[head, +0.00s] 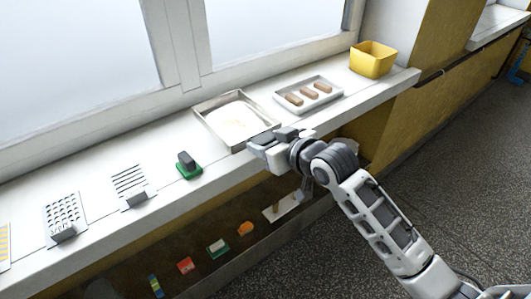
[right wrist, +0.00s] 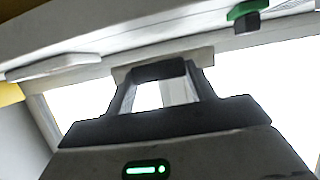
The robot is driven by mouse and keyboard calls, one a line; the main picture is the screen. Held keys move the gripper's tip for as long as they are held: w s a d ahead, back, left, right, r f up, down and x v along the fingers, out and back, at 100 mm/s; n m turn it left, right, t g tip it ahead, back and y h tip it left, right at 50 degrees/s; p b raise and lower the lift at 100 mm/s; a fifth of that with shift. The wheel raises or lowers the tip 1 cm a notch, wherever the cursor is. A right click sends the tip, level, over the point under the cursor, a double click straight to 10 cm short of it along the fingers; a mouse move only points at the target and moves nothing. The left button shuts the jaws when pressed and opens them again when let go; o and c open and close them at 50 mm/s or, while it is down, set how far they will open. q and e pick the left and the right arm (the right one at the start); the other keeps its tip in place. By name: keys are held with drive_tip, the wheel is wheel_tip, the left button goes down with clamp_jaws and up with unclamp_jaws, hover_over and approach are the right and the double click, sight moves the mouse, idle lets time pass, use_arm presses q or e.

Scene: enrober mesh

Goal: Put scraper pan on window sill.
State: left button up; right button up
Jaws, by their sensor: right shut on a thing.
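The scraper pan is a square metal pan (head: 205,106) with a thin rim and white contents with yellowish bits. In the head view it is over the middle of the window sill (head: 165,213), near its front edge. I cannot tell whether it rests fully on the sill. My right gripper (head: 268,140) is shut on the pan's front right side. In the right wrist view the fingertips (right wrist: 160,70) meet at a greyish wall strip (right wrist: 205,53), which looks like the pan. My left gripper is not in view.
Right of the pan are a white tray (head: 333,97) with brown bars and a yellow bin (head: 372,60). Left are a green-based block (head: 188,165) and slotted plates (head: 130,183). The window stands behind. Below, a lower ledge holds several small coloured items (head: 217,247).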

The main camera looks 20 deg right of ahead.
drive_tip(key=shift+w+f, duration=0.6)
drive_tip(key=shift+w, duration=0.05)
drive_tip(key=shift+w+f, duration=0.2)
drive_tip(key=shift+f, duration=1.75)
drive_tip(key=o, duration=1.3)
drive_tip(key=shift+f, duration=0.1)
